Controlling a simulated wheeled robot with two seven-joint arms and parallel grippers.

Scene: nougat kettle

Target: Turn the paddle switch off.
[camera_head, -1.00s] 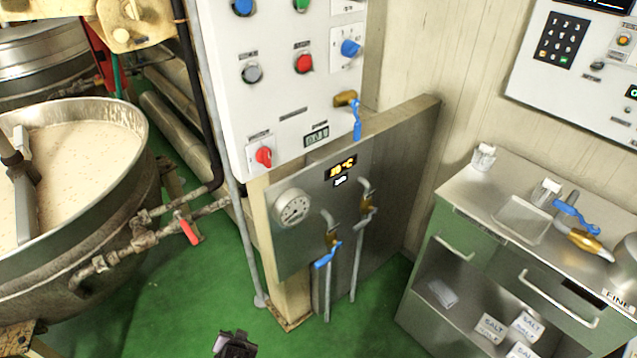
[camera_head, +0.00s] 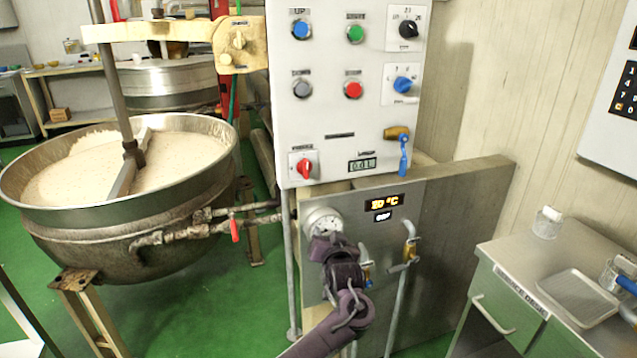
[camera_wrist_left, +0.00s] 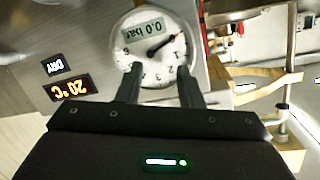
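The white control panel (camera_head: 340,100) carries several buttons and knobs. A red rotary switch (camera_head: 304,168) sits at its lower left, on a small white plate. A blue knob (camera_head: 403,85) and a black knob (camera_head: 408,29) are on its right side. Their labels are too small to read, so I cannot tell which is the paddle switch. My left gripper (camera_head: 326,240) is below the red switch, in front of the steel plate. In the left wrist view, its two fingers (camera_wrist_left: 160,80) are apart and empty before the pressure gauge (camera_wrist_left: 153,47). My right gripper is not in view.
The kettle (camera_head: 130,185) with a paddle stands left of the panel. A valve with a blue handle (camera_head: 403,155) hangs at the panel's lower right. Pipes and brass valves (camera_head: 410,250) run down the steel plate. A steel-topped cabinet (camera_head: 520,262) stands at right.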

